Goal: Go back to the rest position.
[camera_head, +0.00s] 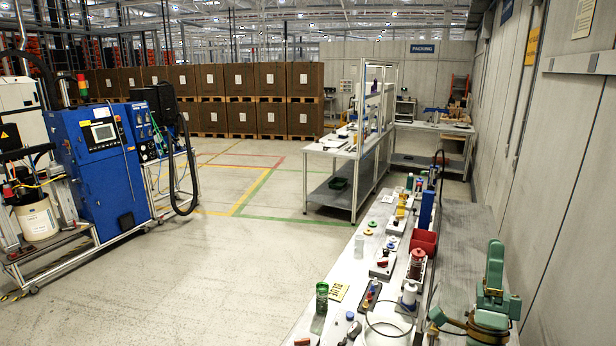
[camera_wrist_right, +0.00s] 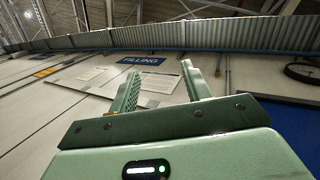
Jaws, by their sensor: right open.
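My right gripper (camera_head: 494,268) is green and shows at the lower right of the head view, raised beside the workbench on the wall side. In the right wrist view, the two fingers of my right gripper (camera_wrist_right: 162,85) stand apart with nothing between them. That view looks up past the fingers at a wall, a blue FILLING sign (camera_wrist_right: 141,61) and the roof. My left gripper is not in view.
A long workbench (camera_head: 325,250) carries bottles, small devices and a red bin (camera_head: 424,242). A white round vessel (camera_head: 388,333) is at its near end. A blue machine (camera_head: 99,165) stands left. Shelving (camera_head: 330,193) stands behind. The middle floor is clear. A wall closes the right side.

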